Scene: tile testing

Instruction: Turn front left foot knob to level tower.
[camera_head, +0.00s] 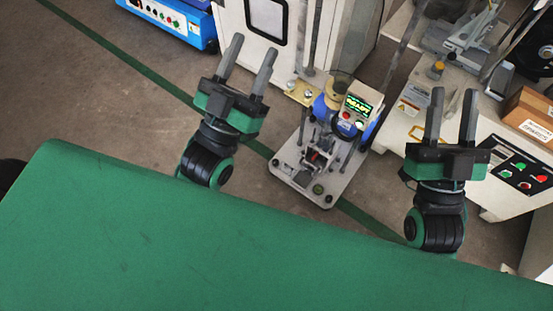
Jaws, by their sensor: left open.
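The tower (345,115) stands on the floor between my two grippers, with a grey base plate (326,195), posts, a blue body and a lit green display (358,106). Dark round knobs sit at the base plate's corners; one foot knob (318,189) shows near the front corner. I cannot tell whether the tower is level. My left gripper (248,57) is open and empty, left of the tower and apart from it. My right gripper (452,104) has its fingers apart and empty, right of the tower.
A green surface (240,260) fills the foreground. A white cabinet (285,35) stands behind the tower. A blue unit (175,18) is at the back left. Open floor (80,100) lies at the left.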

